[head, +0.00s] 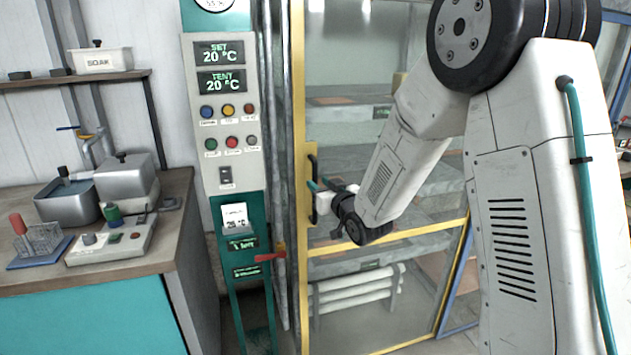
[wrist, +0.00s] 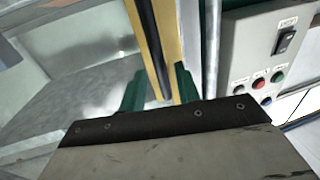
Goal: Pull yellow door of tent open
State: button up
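The tent's yellow-framed door (head: 390,240) has clear panels and stands in the middle of the head view, partly hidden behind my arm. A black vertical handle (head: 314,207) is on its left edge; it also shows in the wrist view (wrist: 147,35) along a yellow post. My gripper (head: 315,186) is at the handle's height, close to it. In the wrist view, the two green fingers of my gripper (wrist: 158,82) stand apart, one on each side of the handle, with gaps visible. The door looks shut; the exact fingertip contact is hidden in the head view.
A control column (head: 222,130) with displays and coloured buttons stands just left of the door; a red-handled lever (head: 270,257) sticks out low on it. A workbench (head: 170,215) with steel baths is at the left. Shelves (head: 350,160) stand inside the tent.

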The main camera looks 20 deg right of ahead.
aim_at(316, 181)
jog(key=shift+w+a, duration=0.2)
jog(key=shift+w, duration=0.7)
jog(key=shift+w+a, duration=0.15)
jog(key=shift+w, duration=0.7)
jog(key=shift+c, duration=0.2)
grip_shut()
jog(key=shift+d, duration=0.1)
jog(key=shift+d, duration=0.1)
